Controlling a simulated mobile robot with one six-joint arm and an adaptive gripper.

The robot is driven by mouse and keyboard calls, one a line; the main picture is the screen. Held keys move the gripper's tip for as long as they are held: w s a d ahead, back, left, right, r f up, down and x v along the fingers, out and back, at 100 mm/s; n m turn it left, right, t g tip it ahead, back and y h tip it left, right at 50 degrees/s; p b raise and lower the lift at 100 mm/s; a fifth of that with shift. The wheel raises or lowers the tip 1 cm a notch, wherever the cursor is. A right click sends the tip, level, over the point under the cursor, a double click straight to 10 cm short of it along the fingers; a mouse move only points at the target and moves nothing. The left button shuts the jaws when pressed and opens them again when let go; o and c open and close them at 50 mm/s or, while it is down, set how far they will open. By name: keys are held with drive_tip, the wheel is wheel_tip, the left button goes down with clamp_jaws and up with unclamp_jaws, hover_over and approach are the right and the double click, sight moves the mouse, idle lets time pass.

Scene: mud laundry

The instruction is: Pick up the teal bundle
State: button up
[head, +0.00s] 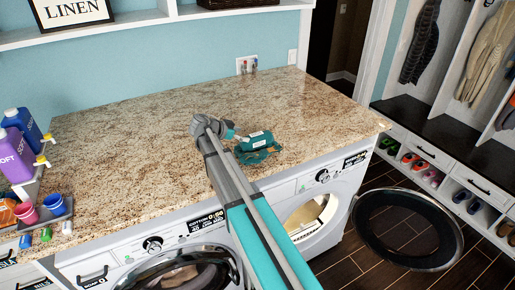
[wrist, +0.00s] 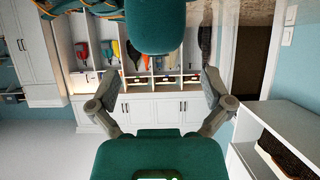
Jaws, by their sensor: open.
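The teal bundle (head: 257,156) lies on the granite countertop (head: 130,130), near its front edge, in the head view. My arm comes up from the bottom of that view and its end is right at the bundle, over or beside it. Teal parts overlap there, so I cannot tell exactly where one ends and the other begins. In the wrist view my gripper (wrist: 160,78) has its two grey fingers spread wide, with nothing between the tips. A rounded teal mass at the top of that view is close by; I cannot tell if it is the bundle.
Purple and blue bottles (head: 18,155) and small cups (head: 54,205) stand at the counter's left end. Two front loaders stand below the counter; the right one's round door (head: 408,228) hangs open. Most of the countertop is clear. The wrist view shows the cubbies (wrist: 150,65) upside down.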

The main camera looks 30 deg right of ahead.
sight(252, 135)
drive_tip(key=shift+b+x, duration=1.15)
drive_tip(key=shift+x, duration=1.5)
drive_tip(key=shift+s+d+r, duration=0.1)
drive_tip(key=shift+r, duration=0.1)
drive_tip(key=c, duration=1.3)
